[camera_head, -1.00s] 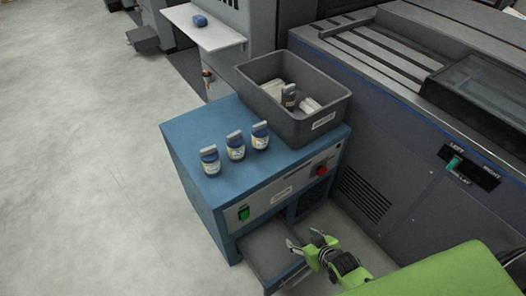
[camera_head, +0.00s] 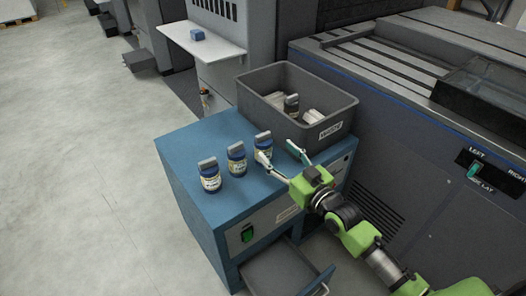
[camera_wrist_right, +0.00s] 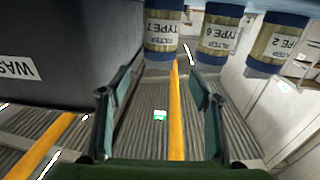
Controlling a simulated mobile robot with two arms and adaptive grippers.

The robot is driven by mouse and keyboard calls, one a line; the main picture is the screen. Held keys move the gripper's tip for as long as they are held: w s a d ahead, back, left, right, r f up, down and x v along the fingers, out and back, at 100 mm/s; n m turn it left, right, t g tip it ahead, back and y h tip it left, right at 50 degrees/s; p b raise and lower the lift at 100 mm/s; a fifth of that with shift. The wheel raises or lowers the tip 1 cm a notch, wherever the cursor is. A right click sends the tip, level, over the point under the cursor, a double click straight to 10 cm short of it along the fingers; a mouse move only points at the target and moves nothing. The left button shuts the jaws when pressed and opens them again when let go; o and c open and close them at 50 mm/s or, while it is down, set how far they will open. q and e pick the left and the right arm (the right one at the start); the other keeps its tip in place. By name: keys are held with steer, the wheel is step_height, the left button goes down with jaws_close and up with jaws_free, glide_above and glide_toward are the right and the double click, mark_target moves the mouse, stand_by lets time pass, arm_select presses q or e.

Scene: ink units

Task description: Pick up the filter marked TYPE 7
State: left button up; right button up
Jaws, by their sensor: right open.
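Three blue-capped filters with pale labels stand upright in a row on the blue cabinet's top: a left one (camera_head: 210,177), a middle one (camera_head: 236,160) and a right one (camera_head: 263,144). In the right wrist view they hang at the top edge, upside down. The one nearest the bin (camera_wrist_right: 161,35) reads TYPE with a digit like 1 or 7; the others look like TYPE 6 (camera_wrist_right: 217,38) and TYPE 2 (camera_wrist_right: 275,45). My right gripper (camera_head: 279,153) is open and empty, just in front of the right filter. My left gripper is out of view.
A grey bin (camera_head: 346,118) labelled WASTE stands on the cabinet (camera_head: 188,145) close behind and right of the filters, holding several cartridges. An open drawer (camera_head: 262,278) juts out below. A large grey press (camera_head: 400,140) borders the right. The left floor is clear.

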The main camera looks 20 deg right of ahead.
mark_target(264, 139)
steer(key=x, duration=0.3)
steer(key=shift+w+a, duration=0.1)
steer(key=shift+w, duration=0.15)
steer(key=b+x, duration=0.1)
steer(key=x, duration=0.4)
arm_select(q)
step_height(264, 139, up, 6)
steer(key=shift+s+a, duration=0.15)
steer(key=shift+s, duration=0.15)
arm_select(e)
steer(key=shift+s, duration=0.1)
steer(key=c, duration=1.3)
